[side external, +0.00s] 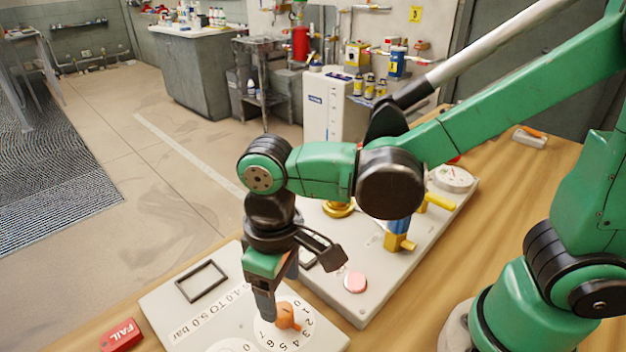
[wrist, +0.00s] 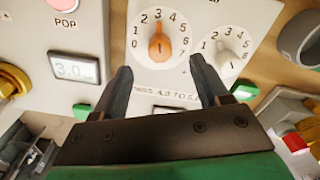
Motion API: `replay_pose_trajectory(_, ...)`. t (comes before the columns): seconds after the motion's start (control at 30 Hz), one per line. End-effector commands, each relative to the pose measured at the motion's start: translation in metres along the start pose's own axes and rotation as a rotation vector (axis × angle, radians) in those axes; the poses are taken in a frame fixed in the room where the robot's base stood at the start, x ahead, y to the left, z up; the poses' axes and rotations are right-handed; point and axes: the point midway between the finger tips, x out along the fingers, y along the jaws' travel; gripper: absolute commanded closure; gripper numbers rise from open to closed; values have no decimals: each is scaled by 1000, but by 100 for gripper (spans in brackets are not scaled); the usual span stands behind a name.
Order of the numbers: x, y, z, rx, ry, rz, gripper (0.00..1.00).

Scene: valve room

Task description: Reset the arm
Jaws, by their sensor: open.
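My gripper (side external: 279,292) hangs low over the panel (side external: 180,312), fingers pointing down. In the wrist view my gripper (wrist: 161,66) has its two dark fingers spread wide with nothing between them. An orange knob on a numbered dial (side external: 289,316) sits just beyond the fingers; it also shows in the wrist view (wrist: 160,46), ahead of the gap and apart from both fingertips. A white knob on a second dial (wrist: 228,58) lies to its right. My arm stretches in from the right, bent at the elbow.
A second panel carries a pink button (side external: 355,282), a blue valve with yellow fittings (side external: 398,236) and a gauge (side external: 452,178). A display (wrist: 74,67) reads about 3.0. A red FAIL block (side external: 121,335) lies at the front left. Open floor (side external: 150,190) lies beyond the bench.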

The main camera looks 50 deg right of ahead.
Motion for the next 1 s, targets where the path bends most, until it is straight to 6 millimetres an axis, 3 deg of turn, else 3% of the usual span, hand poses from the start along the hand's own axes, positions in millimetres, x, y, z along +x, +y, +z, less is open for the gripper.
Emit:
replay_pose_trajectory(0.17,-5,10,0,27,34,-5,32)
replay_pose_trajectory(0.5,-44,103,17,266,407,30,32)
replay_pose_trajectory(0.63,-52,130,28,336,527,77,32)
replay_pose_trajectory(0.8,-57,146,36,378,605,117,32)
replay_pose_trajectory(1.0,-58,148,37,381,615,123,32)
